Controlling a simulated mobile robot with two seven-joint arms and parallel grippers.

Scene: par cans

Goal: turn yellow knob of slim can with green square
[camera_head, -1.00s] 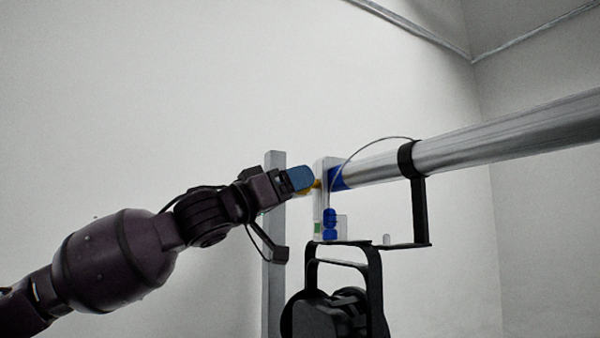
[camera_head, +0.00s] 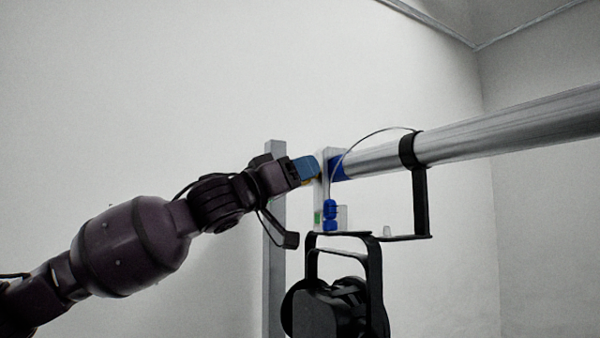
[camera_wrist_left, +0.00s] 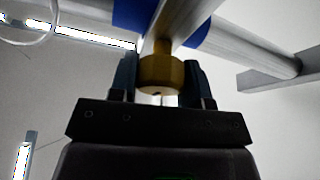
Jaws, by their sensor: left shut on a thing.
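The black slim can (camera_head: 330,308) hangs by its yoke under a metal pipe, with a small green square (camera_head: 318,217) on the pale plate above it. The yellow knob (camera_wrist_left: 161,73) sits between the two blue fingers of my left gripper (camera_wrist_left: 160,80) in the left wrist view, and the fingers are shut on it. In the head view my left gripper (camera_head: 306,168) reaches the plate from the left, and its blue fingertips hide most of the knob. My right gripper is not in view.
The long metal pipe (camera_head: 500,129) runs to the upper right, with a blue band (camera_head: 337,168) near its end. A black bracket (camera_head: 420,200) and a thin cable hang from it. A grey upright post (camera_head: 274,240) stands behind my gripper.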

